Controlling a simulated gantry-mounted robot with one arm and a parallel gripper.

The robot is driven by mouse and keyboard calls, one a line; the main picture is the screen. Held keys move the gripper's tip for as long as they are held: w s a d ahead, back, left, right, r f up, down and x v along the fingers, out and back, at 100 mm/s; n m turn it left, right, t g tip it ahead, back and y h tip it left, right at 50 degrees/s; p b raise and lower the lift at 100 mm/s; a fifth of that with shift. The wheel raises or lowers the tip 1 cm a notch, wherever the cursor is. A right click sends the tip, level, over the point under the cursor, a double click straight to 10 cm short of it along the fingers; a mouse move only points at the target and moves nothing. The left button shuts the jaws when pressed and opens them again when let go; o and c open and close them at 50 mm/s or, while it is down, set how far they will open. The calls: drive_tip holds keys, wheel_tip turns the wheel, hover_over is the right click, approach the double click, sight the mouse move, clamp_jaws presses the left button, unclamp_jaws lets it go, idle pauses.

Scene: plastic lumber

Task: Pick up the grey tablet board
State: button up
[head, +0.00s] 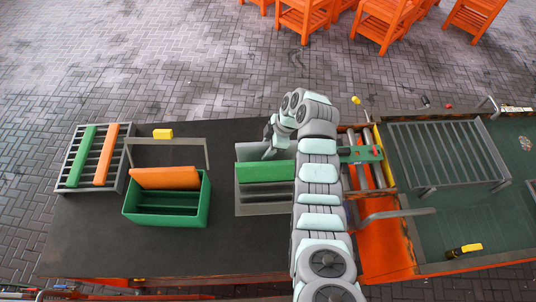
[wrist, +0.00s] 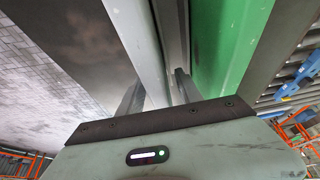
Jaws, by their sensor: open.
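The grey tablet board (head: 249,151) stands on edge in a grey rack (head: 250,207), just behind a green board (head: 266,171). My gripper (head: 269,150) is at the right part of the grey board's top. In the wrist view, the grey board (wrist: 143,40) runs between the two fingers of my open gripper (wrist: 158,92). The green board (wrist: 232,42) is to the right, outside the fingers. I cannot tell whether either finger touches the grey board. The lower part of the grey board is hidden by the green board.
A slatted rack (head: 72,172) holds green and orange boards further left. A yellow block (head: 163,133) lies behind the crate. The dark table (head: 90,240) is clear in front.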

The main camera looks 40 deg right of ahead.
drive_tip(key=shift+x, duration=0.8)
drive_tip(key=shift+c, duration=0.5)
clamp_jaws()
